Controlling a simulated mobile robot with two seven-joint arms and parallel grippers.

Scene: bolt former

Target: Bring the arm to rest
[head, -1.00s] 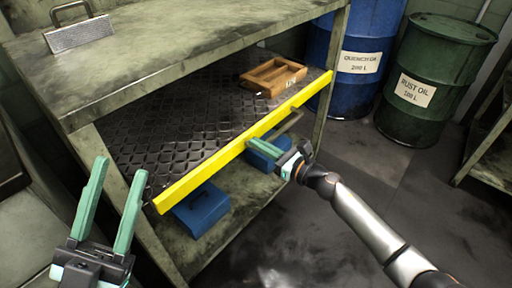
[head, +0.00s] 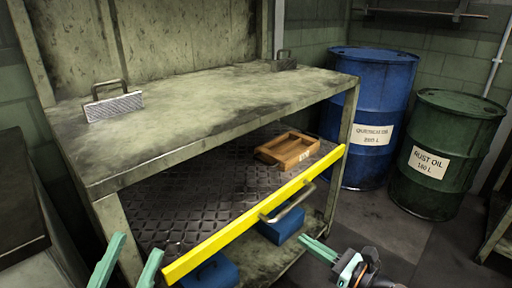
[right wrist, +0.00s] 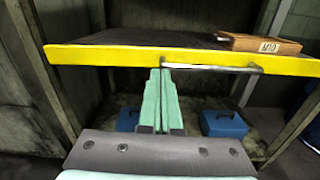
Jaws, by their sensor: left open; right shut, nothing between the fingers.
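My right gripper (head: 320,250) is shut and empty, in front of the yellow-edged shelf and clear of its metal handle (head: 287,203). In the right wrist view its closed green fingers (right wrist: 160,100) point toward the yellow edge (right wrist: 110,55), their tips close to the handle's left end in the picture; I cannot tell the gap there. My left gripper (head: 130,262) is open and empty at the lower left, its fingertips showing at the frame's bottom edge. The drawer-like shelf (head: 190,200) has a dark diamond-plate surface and is pulled out under the bench top.
A wooden tray (head: 288,149) lies on the shelf. Blue boxes (head: 283,228) sit below it. Metal blocks with handles (head: 113,106) stand on the bench top (head: 215,100). A blue drum (head: 370,100) and a green drum (head: 440,150) stand right. Floor (head: 400,235) before them is clear.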

